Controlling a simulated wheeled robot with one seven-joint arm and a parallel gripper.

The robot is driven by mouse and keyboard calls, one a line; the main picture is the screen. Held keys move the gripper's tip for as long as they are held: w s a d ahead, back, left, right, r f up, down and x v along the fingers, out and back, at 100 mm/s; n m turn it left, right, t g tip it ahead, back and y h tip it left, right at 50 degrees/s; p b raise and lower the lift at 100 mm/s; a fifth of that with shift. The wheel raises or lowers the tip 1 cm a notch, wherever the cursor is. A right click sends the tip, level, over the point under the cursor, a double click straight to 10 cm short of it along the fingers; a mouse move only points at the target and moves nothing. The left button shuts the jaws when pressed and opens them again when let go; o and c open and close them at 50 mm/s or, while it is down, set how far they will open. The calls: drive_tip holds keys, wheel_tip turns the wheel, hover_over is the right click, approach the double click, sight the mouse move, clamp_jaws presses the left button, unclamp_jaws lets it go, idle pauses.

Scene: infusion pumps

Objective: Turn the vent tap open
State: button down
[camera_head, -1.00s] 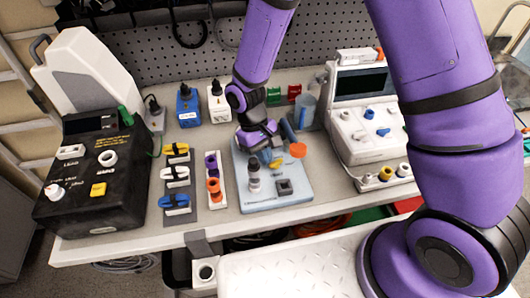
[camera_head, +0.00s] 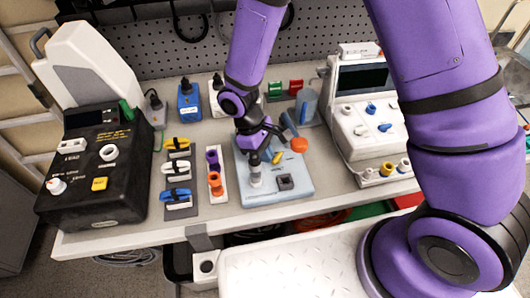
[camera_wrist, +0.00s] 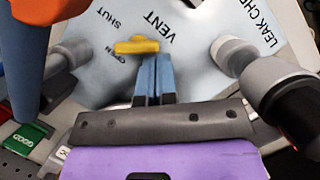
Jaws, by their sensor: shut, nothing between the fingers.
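The vent tap has a yellow handle (camera_head: 277,157) on the light-blue board (camera_head: 262,195). In the wrist view the yellow handle (camera_wrist: 137,46) lies crosswise, with its left end close to the word OPEN; SHUT and VENT are printed behind it. My gripper (camera_head: 264,152) is low over the board beside the tap. In the wrist view its blue fingers (camera_wrist: 153,62) are together and empty, with their tips at the right part of the handle. I cannot tell whether they touch it. The tap's base is hidden.
A grey and black fitting (camera_head: 254,172) stands close to my gripper. An orange cap (camera_head: 299,145) with a blue cylinder (camera_head: 289,124) is on the other side. A white machine (camera_head: 368,130) stands right.

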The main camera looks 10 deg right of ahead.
drive_tip(key=shift+d, duration=0.1)
idle(0.3)
drive_tip(key=shift+w+d, duration=0.45)
drive_tip(key=shift+d, duration=0.05)
drive_tip(key=shift+w+r, duration=0.1)
drive_tip(key=shift+r, duration=0.05)
drive_tip(key=v, duration=1)
drive_tip(key=d+r+m+t+y, duration=0.1)
drive_tip(key=d+r+m+t, duration=0.15)
drive_tip(key=d+r, duration=0.5)
drive_tip(key=s+d+r+m+t+y, duration=0.1)
drive_tip(key=s+d+r+m+t, duration=0.1)
drive_tip(key=s+d+r+m, duration=0.2)
drive_tip(key=s+d+r+m+t+y, duration=0.1)
drive_tip(key=s+d+r+m+t, duration=0.2)
drive_tip(key=s+d+r, duration=0.6)
drive_tip(key=s+r+m, duration=0.1)
drive_tip(key=s+r, duration=0.2)
drive_tip(key=r, duration=0.3)
drive_tip(key=shift+r+t, duration=0.35)
